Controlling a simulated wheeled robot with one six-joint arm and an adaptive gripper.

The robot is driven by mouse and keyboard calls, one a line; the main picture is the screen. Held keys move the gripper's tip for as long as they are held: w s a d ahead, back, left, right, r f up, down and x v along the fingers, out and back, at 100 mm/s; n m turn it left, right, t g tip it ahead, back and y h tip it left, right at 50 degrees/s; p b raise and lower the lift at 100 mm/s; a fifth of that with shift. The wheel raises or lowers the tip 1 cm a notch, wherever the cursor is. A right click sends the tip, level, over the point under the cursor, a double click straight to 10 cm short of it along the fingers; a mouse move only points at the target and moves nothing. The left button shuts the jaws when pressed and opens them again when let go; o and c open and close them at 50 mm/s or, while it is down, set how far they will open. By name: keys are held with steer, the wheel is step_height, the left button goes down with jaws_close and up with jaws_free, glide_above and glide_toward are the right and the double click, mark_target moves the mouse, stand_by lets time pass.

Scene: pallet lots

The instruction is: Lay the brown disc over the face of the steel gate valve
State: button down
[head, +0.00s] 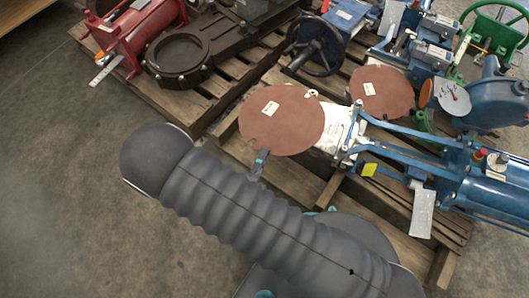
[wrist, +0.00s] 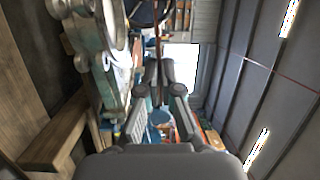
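A large brown disc (head: 281,119) with a small white label is in the head view, and it hides the near end of the steel gate valve. The valve's pale body (head: 340,128) shows just right of the disc, with blue yoke arms behind it. My gripper (head: 260,162) shows only as a small grey-teal piece at the disc's lower edge. In the wrist view, the fingers (wrist: 158,70) close on a thin brown edge (wrist: 158,35), the disc seen edge-on. I cannot tell whether the disc touches the valve face.
A second brown disc (head: 382,92) is on another item behind. Wooden pallets (head: 310,178) carry a dark cast part (head: 180,58), a red cylinder (head: 130,30), a blue valve with handwheel (head: 318,45) and a blue cylinder (head: 495,190). Bare concrete floor (head: 60,170) lies left.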

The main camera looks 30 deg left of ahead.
steer(key=shift+s+d+f+b, duration=0.1)
steer(key=shift+d+f+b, duration=0.05)
steer(key=shift+f+b, duration=2.15)
steer(key=shift+f, duration=1.1)
steer(key=w+a+f, duration=0.1)
steer(key=w, duration=0.8)
steer(key=shift+a+f+b, duration=0.3)
steer(key=shift+f, duration=0.05)
steer(key=shift+s+f, duration=0.1)
steer(key=shift+f, duration=0.05)
stand_by(1.0)
steer(key=c, duration=1.7)
jaws_free()
